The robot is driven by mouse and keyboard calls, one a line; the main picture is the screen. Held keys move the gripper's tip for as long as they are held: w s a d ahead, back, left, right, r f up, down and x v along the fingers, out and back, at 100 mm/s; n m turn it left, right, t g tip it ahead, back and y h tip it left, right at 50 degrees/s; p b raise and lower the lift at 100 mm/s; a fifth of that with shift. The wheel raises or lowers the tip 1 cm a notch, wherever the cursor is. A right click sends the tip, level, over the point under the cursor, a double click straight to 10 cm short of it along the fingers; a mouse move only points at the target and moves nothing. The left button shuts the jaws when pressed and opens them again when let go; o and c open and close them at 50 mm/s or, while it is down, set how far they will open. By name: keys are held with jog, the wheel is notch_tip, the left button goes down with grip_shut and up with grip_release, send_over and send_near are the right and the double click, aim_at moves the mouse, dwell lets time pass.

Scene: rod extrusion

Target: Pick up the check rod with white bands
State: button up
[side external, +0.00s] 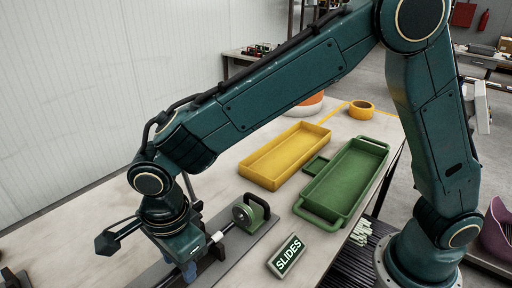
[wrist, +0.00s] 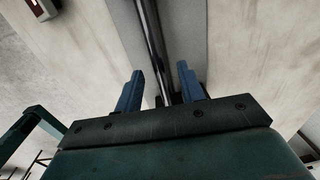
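A rod (side external: 228,228) with a pale band lies along a grey base plate (side external: 246,246), its far end at a green round fixture (side external: 244,214). My gripper (side external: 190,270) is low over the plate, pointing down at the near part of the rod; its blue fingers are partly hidden by the wrist. In the wrist view the dark, shiny rod (wrist: 153,45) runs up between the two blue fingers (wrist: 160,84). There is a clear gap on both sides of it, so the gripper is open. No white bands show on the rod in the wrist view.
A yellow tray (side external: 285,160) and a green tray (side external: 347,180) stand behind on the table, with a small green square dish (side external: 315,166) between them. A sign reading SLIDES (side external: 288,256) stands right of the plate.

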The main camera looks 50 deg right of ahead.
dwell(0.4)
grip_shut()
jog(key=shift+r, duration=0.2)
notch_tip(320, 180, up, 20)
jog(key=shift+f, duration=0.15)
dwell(0.6)
dwell(0.6)
